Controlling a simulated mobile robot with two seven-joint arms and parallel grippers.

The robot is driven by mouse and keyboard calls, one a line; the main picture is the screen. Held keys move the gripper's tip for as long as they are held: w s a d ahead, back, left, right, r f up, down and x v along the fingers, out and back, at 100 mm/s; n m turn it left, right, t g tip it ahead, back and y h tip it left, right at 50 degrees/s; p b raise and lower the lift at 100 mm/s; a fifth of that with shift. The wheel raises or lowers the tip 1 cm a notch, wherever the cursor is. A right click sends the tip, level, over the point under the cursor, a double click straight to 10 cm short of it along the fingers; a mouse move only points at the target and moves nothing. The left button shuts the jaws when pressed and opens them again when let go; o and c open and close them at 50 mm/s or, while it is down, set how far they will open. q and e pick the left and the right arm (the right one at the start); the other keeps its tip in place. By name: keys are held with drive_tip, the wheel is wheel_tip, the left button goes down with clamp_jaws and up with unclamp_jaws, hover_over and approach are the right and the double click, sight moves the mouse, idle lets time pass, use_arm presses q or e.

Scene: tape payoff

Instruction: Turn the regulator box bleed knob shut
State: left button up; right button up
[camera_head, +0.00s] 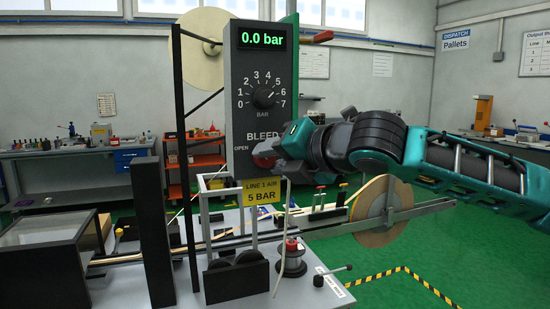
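The dark grey regulator box (261,85) stands upright in the middle of the head view. Its green display reads 0.0 bar. Its black dial knob (264,97) has a pointer and a scale from 0 to 7. The red bleed knob (264,153) is below the word BLEED, with OPEN marked at its left; its right part is hidden by my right gripper. My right gripper (277,156) reaches in from the right, its tip at the bleed knob. Its fingers are mostly hidden, so I cannot tell whether they grip it. My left gripper is not in view.
A yellow label (259,191) below the box reads LINE 1 AIR 5 BAR. A white frame, black rollers (237,274) and a red-topped post (291,255) stand below. A tape reel (380,211) is under my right arm. A dark upright post (152,225) stands left.

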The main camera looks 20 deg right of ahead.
drive_tip(key=c, duration=0.6)
drive_tip(key=shift+c, duration=0.2)
